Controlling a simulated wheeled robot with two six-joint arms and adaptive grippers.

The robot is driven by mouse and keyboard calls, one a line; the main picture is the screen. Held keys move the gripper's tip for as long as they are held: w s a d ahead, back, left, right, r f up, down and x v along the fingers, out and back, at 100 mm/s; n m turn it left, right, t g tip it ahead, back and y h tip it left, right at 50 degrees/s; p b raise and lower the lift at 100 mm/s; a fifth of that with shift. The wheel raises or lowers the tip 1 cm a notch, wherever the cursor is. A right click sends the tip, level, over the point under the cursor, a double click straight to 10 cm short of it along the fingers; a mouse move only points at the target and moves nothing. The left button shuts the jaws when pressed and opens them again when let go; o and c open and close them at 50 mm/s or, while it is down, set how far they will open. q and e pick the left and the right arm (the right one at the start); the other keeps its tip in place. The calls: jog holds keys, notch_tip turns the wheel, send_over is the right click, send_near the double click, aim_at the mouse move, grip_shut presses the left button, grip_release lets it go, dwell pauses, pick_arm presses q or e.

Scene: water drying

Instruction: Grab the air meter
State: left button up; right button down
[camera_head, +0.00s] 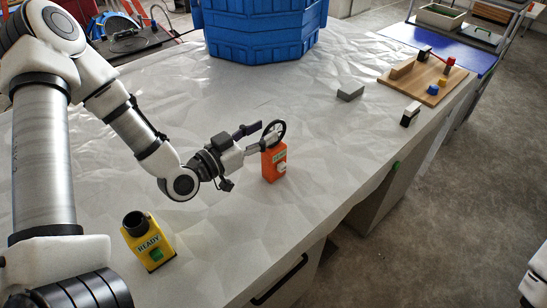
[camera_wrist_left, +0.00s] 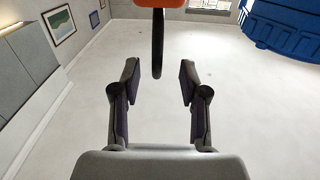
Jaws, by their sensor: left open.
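An orange handheld device with a black ring on top, likely the air meter (camera_head: 273,163), stands upright on the white table. My left gripper (camera_head: 264,135) is open and empty, at the height of the ring and just left of it in the head view. In the left wrist view, the black ring (camera_wrist_left: 158,45) shows edge-on between and beyond the open fingers (camera_wrist_left: 160,80), with the orange body (camera_wrist_left: 160,3) cut off at the top edge. I cannot tell whether a finger touches the ring. My right gripper is out of view.
A yellow box marked READY (camera_head: 148,243) stands near the front left. A large blue container (camera_head: 262,32) is at the back. A grey block (camera_head: 350,92), a black-and-white item (camera_head: 410,114) and a wooden board (camera_head: 436,90) with blocks lie to the right. The table around the orange device is clear.

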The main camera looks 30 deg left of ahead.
aim_at(285, 119)
pick_arm(q)
jog(key=shift+x, duration=0.85)
jog(key=p+x, duration=0.1)
jog(key=x, duration=0.3)
jog(key=shift+w+d+r+p, duration=0.15)
jog(key=shift+d+p, duration=0.15)
jog(key=shift+p, duration=0.1)
jog(key=shift+w+d, duration=0.1)
jog(key=shift+w, duration=0.15)
jog(key=shift+s, duration=0.15)
grip_shut()
